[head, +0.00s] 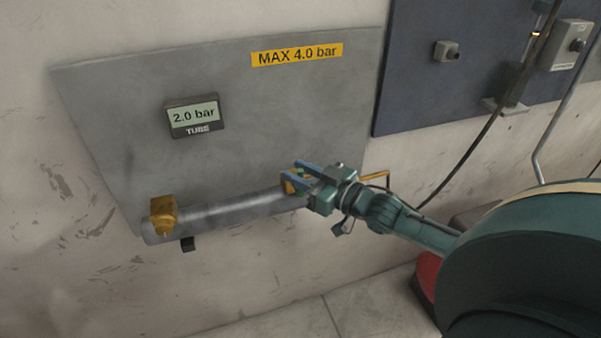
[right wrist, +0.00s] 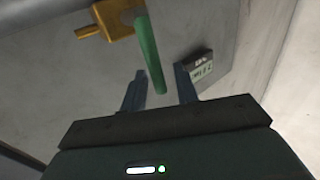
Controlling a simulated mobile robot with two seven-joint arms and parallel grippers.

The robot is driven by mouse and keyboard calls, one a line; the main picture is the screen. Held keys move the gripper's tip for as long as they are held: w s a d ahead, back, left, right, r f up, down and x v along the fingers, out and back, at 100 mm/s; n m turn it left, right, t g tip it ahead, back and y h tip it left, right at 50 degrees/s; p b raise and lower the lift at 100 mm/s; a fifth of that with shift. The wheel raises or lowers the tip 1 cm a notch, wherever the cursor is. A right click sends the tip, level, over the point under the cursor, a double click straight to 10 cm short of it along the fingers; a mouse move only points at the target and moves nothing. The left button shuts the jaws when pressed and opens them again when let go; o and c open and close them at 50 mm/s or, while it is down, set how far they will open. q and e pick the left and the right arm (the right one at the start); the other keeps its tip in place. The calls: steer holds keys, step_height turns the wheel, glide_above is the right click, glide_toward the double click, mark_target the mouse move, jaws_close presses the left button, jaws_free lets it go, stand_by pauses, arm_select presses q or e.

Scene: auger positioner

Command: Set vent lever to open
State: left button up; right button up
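The vent lever is most likely the green lever (right wrist: 150,55) in the right wrist view. It rises from an orange-yellow valve block (right wrist: 112,20), and its free end lies between my finger tips. In the head view only a small green bit (head: 300,171) shows at the gripper. My right gripper (head: 293,174) is at the right end of the grey tube. Its blue fingers (right wrist: 160,85) are apart, with gaps on both sides of the lever, so it is open. The fingers hide most of the valve block in the head view. My left gripper is not in view.
The grey tube (head: 230,213) runs along a wall panel (head: 240,110), with a yellow fitting (head: 163,213) at its left end. A display (head: 194,116) reads 2.0 bar. A yellow label (head: 297,55) says MAX 4.0 bar. A dark panel (head: 420,100) with a cable is at right.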

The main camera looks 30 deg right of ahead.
jaws_close()
stand_by(0.4)
